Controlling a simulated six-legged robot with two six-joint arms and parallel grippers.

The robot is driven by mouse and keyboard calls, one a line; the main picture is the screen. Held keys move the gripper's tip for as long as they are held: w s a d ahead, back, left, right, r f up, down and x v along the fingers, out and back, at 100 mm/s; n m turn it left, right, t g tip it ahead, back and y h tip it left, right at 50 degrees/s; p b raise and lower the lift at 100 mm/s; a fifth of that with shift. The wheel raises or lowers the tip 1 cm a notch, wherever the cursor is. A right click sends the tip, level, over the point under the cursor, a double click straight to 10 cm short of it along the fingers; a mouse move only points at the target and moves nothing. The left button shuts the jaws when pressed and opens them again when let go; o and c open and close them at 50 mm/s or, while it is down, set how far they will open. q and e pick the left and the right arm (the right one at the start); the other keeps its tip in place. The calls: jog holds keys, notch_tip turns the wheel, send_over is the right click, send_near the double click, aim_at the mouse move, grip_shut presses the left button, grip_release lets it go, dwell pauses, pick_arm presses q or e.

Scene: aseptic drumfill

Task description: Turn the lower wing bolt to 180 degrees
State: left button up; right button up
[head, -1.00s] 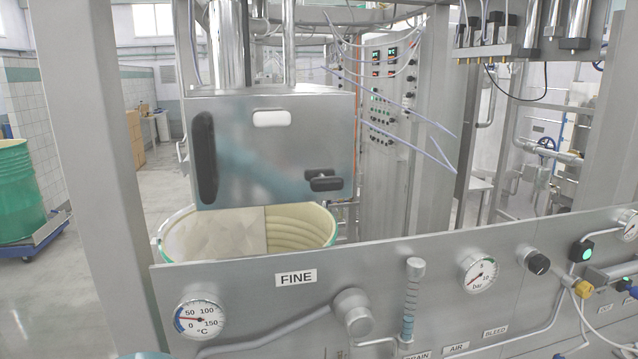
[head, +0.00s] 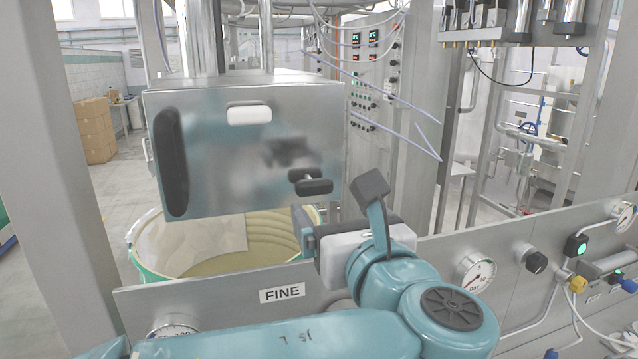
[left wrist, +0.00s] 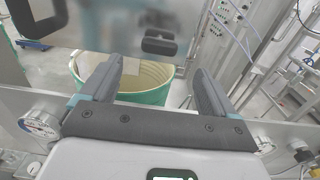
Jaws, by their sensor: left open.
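The lower wing bolt (head: 313,187) is a black knob with its wings about level, at the lower right of the shiny steel box front (head: 225,185). It also shows in the left wrist view (left wrist: 160,46), beyond and between the fingers. My left gripper (head: 336,204) is open and empty. It is in front of and below the wing bolt, apart from it, with its fingers pointing toward the box. Its two dark fingers also show in the left wrist view (left wrist: 158,62). My right gripper is not in view. No other wing bolt can be made out.
A green drum (head: 145,272) with a cream liner stands open below the box. The box front carries a long black handle (head: 172,162) and a white plate (head: 249,114). The steel panel marked FINE (head: 240,312), with gauges and knobs, runs across the front.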

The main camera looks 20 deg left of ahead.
aim_at(317, 189)
pick_arm(q)
jog(key=p+x, duration=0.1)
jog(key=x, duration=0.5)
jog(key=shift+w+a+r, duration=0.1)
jog(key=shift+w+a, duration=0.05)
jog(key=shift+a, duration=0.15)
jog(key=shift+w+a+p, duration=0.25)
jog(key=shift+w+p, duration=0.05)
jog(key=shift+w, duration=0.35)
jog(key=shift+s, duration=0.15)
jog(key=c, duration=1.1)
